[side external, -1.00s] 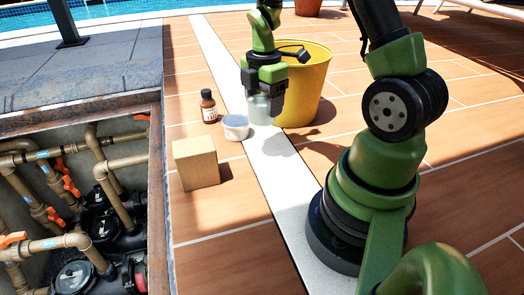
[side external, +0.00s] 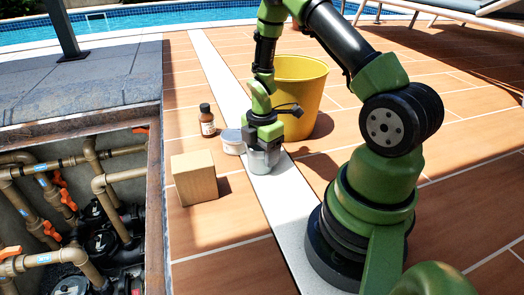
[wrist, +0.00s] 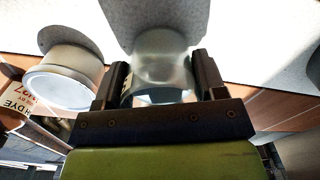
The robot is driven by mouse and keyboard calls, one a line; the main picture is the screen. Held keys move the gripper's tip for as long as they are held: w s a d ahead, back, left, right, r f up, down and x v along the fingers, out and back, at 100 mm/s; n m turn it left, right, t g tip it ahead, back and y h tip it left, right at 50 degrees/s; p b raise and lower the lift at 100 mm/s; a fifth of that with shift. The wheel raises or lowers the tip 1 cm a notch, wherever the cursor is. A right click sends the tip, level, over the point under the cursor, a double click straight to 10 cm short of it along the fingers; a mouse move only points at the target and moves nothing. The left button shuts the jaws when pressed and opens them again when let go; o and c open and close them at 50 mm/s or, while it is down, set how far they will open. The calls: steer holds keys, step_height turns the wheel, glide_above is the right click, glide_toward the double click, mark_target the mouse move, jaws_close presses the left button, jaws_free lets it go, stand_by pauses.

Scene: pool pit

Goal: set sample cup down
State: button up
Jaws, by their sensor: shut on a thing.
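The sample cup (side external: 262,162) is a translucent, pale cup. My gripper (side external: 264,143) is shut on it from above, and the cup is upright at the pale strip in the side view. I cannot tell for certain whether its base touches the strip. In the wrist view the cup (wrist: 160,68) sits between both fingers of my gripper (wrist: 160,85). The gripper hides the cup's upper part in the side view.
A wooden block (side external: 194,177) is to the front left, a yellow bucket (side external: 300,90) behind right. The open pipe pit (side external: 75,215) lies at left.

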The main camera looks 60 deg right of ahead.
steer(key=o, duration=1)
steer(key=shift+f, duration=0.15)
step_height(320, 180, up, 12)
steer(key=s+a+r+m+t, duration=0.2)
steer(key=a+r+m+t, duration=0.2)
steer(key=a+r+m, duration=0.6)
steer(key=s+a+r+m+t+y, duration=0.2)
steer(key=s+a+r+m, duration=0.4)
steer(key=s, duration=0.3)
steer(key=shift+r+m+t, duration=0.45)
steer(key=shift+m+t, duration=0.25)
steer(key=shift+m, duration=0.1)
